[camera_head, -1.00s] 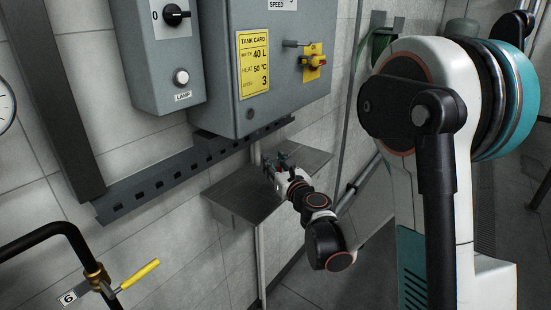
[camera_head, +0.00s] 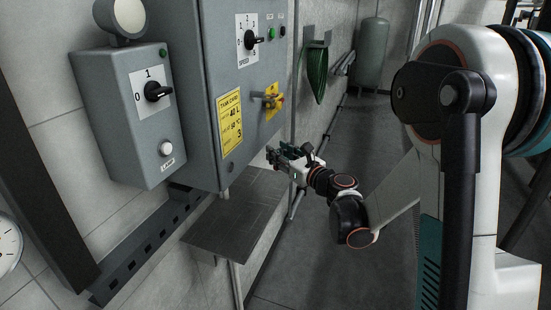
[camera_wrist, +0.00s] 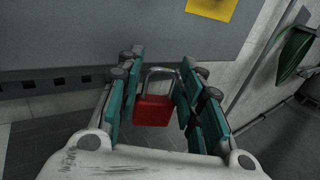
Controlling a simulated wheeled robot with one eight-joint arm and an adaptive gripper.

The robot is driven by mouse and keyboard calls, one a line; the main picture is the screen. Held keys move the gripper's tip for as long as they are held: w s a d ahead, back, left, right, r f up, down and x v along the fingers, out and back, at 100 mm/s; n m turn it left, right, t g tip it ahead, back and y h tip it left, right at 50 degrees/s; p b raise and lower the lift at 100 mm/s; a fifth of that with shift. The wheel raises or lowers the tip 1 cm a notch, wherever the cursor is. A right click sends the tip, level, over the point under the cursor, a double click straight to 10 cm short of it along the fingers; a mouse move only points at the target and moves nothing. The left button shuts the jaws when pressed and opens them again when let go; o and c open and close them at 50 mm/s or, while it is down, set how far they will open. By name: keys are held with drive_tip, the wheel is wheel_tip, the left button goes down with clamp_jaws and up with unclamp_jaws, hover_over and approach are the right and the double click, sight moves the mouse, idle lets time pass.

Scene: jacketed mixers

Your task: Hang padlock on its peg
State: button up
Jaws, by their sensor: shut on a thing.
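A red padlock (camera_wrist: 152,110) with a grey metal shackle shows in the wrist view, upright with the shackle up. My gripper (camera_wrist: 158,88) is shut on it, with a teal finger on each side. In the head view my gripper (camera_head: 278,157) is above the far right end of the grey shelf (camera_head: 235,215), close to the lower right corner of the large cabinet (camera_head: 215,80). The padlock is too small to make out there. I cannot make out a peg for certain.
The cabinet carries a yellow tank card (camera_head: 230,122) and a yellow and red switch (camera_head: 273,97) just above my gripper. A smaller lamp box (camera_head: 130,120) is at the left. A green coil (camera_head: 317,75) hangs on the wall behind. The floor at the right is clear.

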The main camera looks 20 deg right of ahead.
drive_tip(key=s+d+r+n+g+y+p, duration=0.2)
drive_tip(key=s+r+y+p, duration=0.15)
drive_tip(key=r+p, duration=0.5)
drive_tip(key=s+d+r+n+g+y+p, duration=0.25)
drive_tip(key=s+r+p, duration=0.2)
drive_tip(key=r, duration=0.65)
drive_tip(key=shift+t, duration=0.35)
drive_tip(key=shift+s+a+f+p+x, duration=0.15)
drive_tip(key=shift+p+x, duration=0.1)
drive_tip(key=shift+x, duration=1.2)
drive_tip(key=shift+s+a+f+p+x, duration=0.1)
drive_tip(key=shift+p+x, duration=0.15)
drive_tip(key=shift+x, duration=1.25)
drive_tip(key=shift+s+a+f+p+x, duration=0.15)
drive_tip(key=shift+p+x, duration=0.1)
drive_tip(key=shift+x, duration=1.2)
drive_tip(key=shift+w+a+f+b, duration=0.45)
drive_tip(key=shift+b, duration=0.3)
drive_tip(key=o, duration=1.2)
